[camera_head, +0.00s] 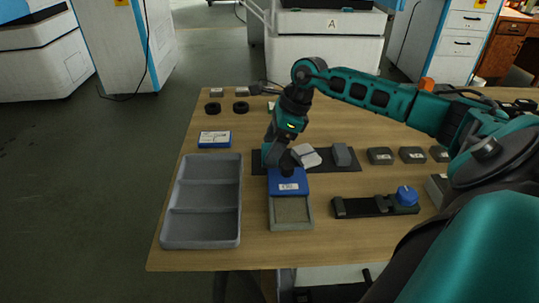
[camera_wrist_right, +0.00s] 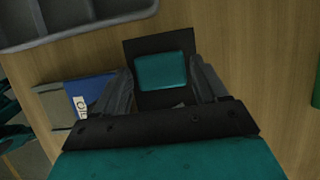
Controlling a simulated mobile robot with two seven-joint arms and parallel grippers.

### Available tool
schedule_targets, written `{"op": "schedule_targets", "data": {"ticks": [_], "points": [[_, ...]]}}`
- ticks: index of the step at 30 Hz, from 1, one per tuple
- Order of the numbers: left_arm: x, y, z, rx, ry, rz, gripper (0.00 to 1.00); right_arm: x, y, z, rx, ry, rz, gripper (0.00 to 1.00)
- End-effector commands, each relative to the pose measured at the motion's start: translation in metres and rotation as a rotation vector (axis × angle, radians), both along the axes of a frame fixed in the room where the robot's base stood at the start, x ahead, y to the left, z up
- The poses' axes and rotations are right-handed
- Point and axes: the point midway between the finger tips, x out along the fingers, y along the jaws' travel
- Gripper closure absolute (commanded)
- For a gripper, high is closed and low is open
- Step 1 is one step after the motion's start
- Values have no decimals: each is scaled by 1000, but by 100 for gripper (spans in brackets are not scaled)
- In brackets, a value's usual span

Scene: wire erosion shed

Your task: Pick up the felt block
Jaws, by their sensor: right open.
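A teal block with rounded corners, which I take to be the felt block (camera_wrist_right: 161,71), lies on a dark mat (camera_wrist_right: 136,48). In the head view only a sliver of this block shows beside my right gripper (camera_head: 279,158), which covers most of it. The right gripper points down over the mat's left end. In the right wrist view its open fingers (camera_wrist_right: 163,78) stand on either side of the block, with nothing held; whether they touch it I cannot tell. My left gripper is not in view.
A white block (camera_head: 307,156) and a grey block (camera_head: 342,154) lie on the same mat. A black fixture with a blue knob (camera_head: 407,196) is right.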

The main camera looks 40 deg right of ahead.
Motion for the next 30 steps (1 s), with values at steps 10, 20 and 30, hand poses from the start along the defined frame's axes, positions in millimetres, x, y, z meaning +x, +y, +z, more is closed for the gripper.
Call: {"op": "schedule_targets", "data": {"ticks": [10, 20, 30], "points": [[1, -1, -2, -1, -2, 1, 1, 5, 6, -18, 0, -3, -1, 28], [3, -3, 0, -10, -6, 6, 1, 5, 6, -17, 0, -3, -1, 58], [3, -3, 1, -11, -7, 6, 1, 6, 6, -16, 0, -3, -1, 67]]}}
